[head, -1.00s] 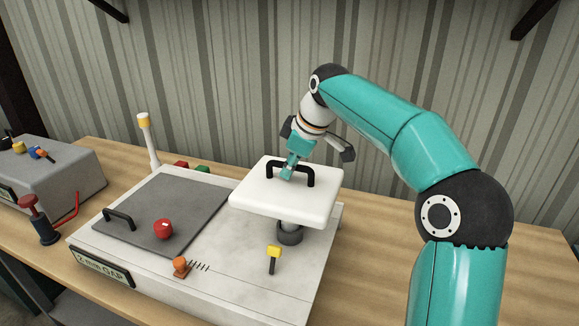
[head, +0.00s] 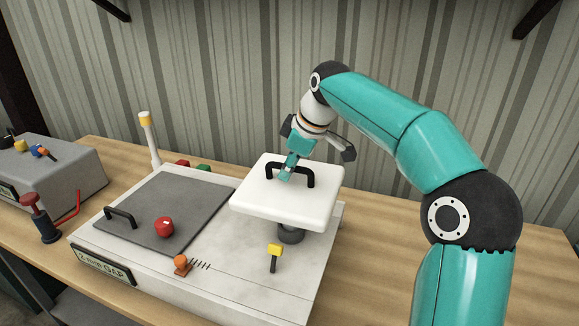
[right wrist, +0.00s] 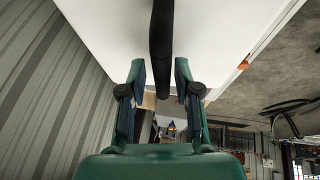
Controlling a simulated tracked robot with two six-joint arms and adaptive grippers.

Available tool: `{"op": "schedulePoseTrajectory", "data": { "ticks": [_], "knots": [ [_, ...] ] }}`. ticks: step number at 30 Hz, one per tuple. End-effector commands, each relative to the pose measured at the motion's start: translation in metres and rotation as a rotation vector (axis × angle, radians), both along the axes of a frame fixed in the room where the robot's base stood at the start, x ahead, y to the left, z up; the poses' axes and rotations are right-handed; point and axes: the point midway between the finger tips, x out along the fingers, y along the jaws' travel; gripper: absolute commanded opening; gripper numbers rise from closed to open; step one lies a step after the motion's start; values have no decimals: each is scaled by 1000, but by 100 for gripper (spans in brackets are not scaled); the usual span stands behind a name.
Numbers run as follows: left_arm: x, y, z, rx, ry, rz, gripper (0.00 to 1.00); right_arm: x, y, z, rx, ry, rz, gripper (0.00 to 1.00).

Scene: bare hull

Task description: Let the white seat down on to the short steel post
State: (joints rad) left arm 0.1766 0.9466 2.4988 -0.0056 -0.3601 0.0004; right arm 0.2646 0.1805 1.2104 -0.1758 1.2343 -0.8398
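The white seat (head: 285,203) is a thick square pad with a black handle (head: 312,172) on top. It sits level over the short steel post (head: 290,236), whose lower part shows below the seat; the post's top is hidden. My right gripper (head: 288,172) is at the left part of the handle. In the right wrist view my gripper (right wrist: 160,75) has its fingers on either side of the black handle (right wrist: 161,45), with narrow gaps to it, so it looks open. The seat's white top (right wrist: 215,40) fills the upper part there. My left gripper is not in view.
The white-topped box (head: 215,265) carries a grey plate (head: 165,208), a red knob (head: 164,227), an orange knob (head: 181,264) and a yellow-topped lever (head: 275,252) near the post. A yellow-tipped white stalk (head: 149,140) stands behind. Bare wooden bench (head: 385,260) lies to the right.

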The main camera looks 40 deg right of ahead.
Motion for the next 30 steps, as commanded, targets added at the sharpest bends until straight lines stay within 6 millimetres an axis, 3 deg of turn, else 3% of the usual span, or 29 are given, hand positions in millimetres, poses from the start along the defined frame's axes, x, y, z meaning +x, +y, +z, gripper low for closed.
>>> {"op": "schedulePoseTrajectory", "data": {
  "ticks": [9, 14, 30],
  "knots": [
    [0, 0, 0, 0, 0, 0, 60, 0, 0, -4, 0, 9, 1, 44],
    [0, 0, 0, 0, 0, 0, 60, -3, -1, 5, -1, 4, 0, 44],
    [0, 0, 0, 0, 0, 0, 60, -42, -3, 90, -2, 0, 0, 44]
  ]
}}
